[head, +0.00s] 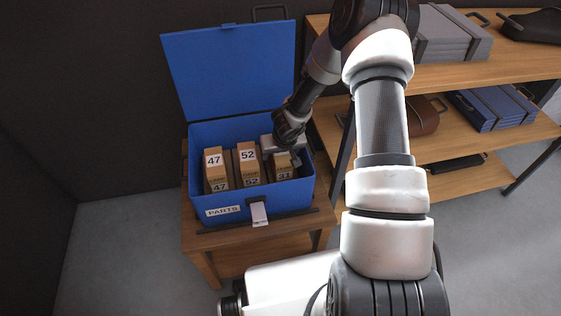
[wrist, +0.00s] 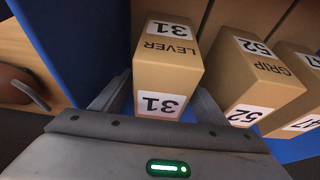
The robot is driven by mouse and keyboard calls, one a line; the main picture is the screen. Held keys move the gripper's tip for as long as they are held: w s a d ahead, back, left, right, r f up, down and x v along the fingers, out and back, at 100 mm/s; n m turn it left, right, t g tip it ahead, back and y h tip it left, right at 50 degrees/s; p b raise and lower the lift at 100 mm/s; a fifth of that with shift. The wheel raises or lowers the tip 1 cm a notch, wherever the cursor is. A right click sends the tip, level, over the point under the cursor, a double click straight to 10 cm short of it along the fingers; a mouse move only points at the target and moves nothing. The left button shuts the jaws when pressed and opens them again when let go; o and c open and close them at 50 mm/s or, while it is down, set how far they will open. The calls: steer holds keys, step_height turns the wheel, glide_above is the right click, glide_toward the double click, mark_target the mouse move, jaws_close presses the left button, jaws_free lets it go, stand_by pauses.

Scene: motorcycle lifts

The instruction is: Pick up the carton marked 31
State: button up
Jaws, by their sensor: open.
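The carton marked 31 (head: 284,170) is a brown box with white number labels. It stands in the right part of the open blue PARTS box (head: 206,199). In the wrist view the carton (wrist: 168,72) shows two 31 labels and the word LEVER. My gripper (head: 294,159) is inside the box's right side, over this carton and partly covering it. In the wrist view my gripper (wrist: 164,84) is open, with one finger on each side of the carton. I cannot tell whether the fingers touch it.
The carton marked 52 (head: 249,175) stands just left of the 31 carton, and the carton marked 47 (head: 215,181) is further left. The box's raised lid (head: 232,70) stands behind. A wooden shelf (head: 440,123) is at the right.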

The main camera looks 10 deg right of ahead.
steer(key=shift+f, duration=0.25)
stand_by(0.3)
steer(key=c, duration=1.3)
